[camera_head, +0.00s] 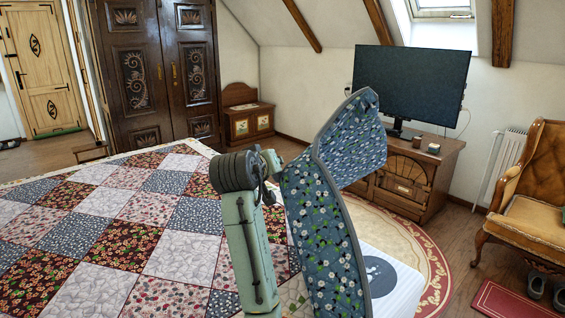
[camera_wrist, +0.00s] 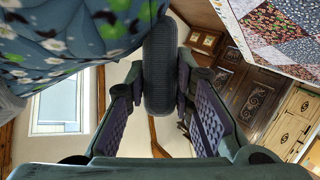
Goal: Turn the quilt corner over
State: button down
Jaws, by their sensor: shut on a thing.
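The quilt (camera_head: 150,230) is a patchwork of red, white and blue squares spread over the bed. Its near right part is lifted up, showing a blue floral underside (camera_head: 325,235) with a grey edge. The raised flap bends over at the top toward the right. My gripper (camera_head: 274,165) is at the left side of this flap, partly hidden by my wrist. In the wrist view, my gripper's fingers (camera_wrist: 160,95) are on either side of a thick grey ribbed edge (camera_wrist: 158,60), and the floral cloth (camera_wrist: 60,40) hangs at the upper left.
A white mattress part (camera_head: 395,295) with a dark round mark shows beside the flap. A television (camera_head: 410,85) stands on a wooden cabinet (camera_head: 425,175) behind it. An armchair (camera_head: 535,205) is at the right. A carved armoire (camera_head: 160,75) stands at the back left.

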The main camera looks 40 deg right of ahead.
dwell(0.4)
jog(key=c, duration=1.4)
grip_release()
jog(key=shift+o, duration=0.2)
